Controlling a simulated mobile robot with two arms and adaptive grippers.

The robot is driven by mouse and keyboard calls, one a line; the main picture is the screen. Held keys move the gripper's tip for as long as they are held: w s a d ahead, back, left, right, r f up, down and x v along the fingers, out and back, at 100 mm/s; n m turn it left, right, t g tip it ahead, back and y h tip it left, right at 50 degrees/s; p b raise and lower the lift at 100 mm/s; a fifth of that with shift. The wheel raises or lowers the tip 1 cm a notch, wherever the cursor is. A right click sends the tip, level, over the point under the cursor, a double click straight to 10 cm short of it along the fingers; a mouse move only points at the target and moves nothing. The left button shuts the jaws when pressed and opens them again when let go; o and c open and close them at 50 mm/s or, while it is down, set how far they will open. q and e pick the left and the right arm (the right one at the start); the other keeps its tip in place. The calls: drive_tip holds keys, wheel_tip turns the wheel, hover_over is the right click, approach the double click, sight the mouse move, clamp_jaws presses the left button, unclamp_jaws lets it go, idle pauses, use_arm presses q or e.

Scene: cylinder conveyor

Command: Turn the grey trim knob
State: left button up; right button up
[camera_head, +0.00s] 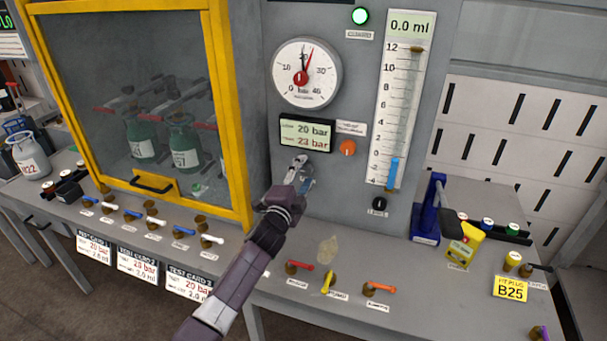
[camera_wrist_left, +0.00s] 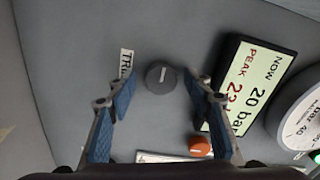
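The grey trim knob (camera_wrist_left: 162,77) is a small round dial with a light pointer mark, on the grey panel. In the left wrist view it lies between and just beyond my left gripper's fingertips, beside a label reading "TRI…". My left gripper (camera_wrist_left: 160,92) is open, with blue pads on both sides and a visible gap to the knob. In the head view my left gripper (camera_head: 301,178) is in front of the panel below the display, and I cannot make out the knob behind it. My right gripper is in neither view.
The display (camera_head: 307,133) reads 20 bar now and 23 bar peak. An orange knob (camera_head: 347,148) sits right of my gripper. A pressure gauge (camera_head: 306,73) and a 0.0 ml scale (camera_head: 402,100) are above and right. Coloured valve handles line the bench; a yellow-framed cabinet (camera_head: 228,110) stands left.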

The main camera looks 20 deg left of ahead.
use_arm(q)
drive_tip(key=s, duration=1.2)
drive_tip(key=shift+a, duration=0.2)
